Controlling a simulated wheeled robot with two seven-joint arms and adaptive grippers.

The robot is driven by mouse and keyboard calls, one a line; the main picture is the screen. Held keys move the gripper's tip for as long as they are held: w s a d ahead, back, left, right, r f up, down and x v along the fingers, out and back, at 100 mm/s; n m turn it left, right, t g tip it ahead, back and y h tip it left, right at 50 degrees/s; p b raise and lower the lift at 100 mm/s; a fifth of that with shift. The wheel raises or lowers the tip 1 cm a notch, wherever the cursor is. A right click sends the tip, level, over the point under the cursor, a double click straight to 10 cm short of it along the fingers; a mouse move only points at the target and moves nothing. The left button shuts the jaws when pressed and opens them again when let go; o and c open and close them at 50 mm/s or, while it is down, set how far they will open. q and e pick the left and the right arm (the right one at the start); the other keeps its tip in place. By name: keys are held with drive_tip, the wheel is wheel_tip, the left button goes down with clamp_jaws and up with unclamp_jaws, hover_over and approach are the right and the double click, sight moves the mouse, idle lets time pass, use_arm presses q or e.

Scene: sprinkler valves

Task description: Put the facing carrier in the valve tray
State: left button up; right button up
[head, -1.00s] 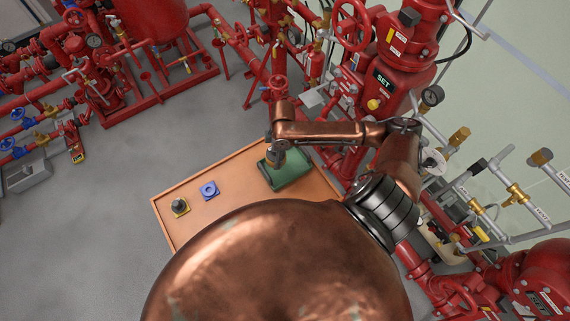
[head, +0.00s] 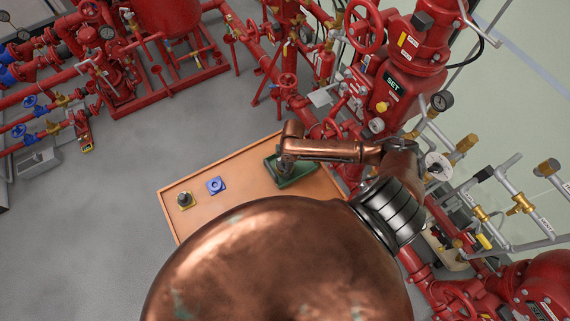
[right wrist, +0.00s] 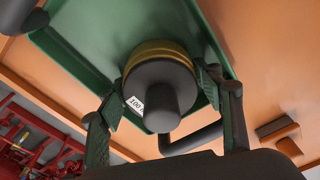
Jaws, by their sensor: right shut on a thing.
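The facing carrier is a dark grey round piece (right wrist: 158,78) with a brass-coloured band, a short stem and a white label reading "100". My right gripper (right wrist: 160,105) is shut on it, one finger on each side. The green valve tray (right wrist: 75,62) lies behind the carrier in the right wrist view. In the head view my right gripper (head: 285,172) is over the left part of the tray (head: 303,177), and mostly hides the carrier. I cannot tell whether the carrier touches the tray floor. My left gripper is not in view.
Red pipework and a valve (head: 400,85) stand close behind and right of the table.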

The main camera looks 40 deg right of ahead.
drive_tip(key=o, duration=1.7)
drive_tip(key=shift+c, duration=0.2)
drive_tip(key=r, duration=0.4)
drive_tip(key=d+r, duration=0.1)
drive_tip(key=r, duration=0.7)
drive_tip(key=shift+s+d, duration=0.15)
drive_tip(key=shift+s, duration=0.2)
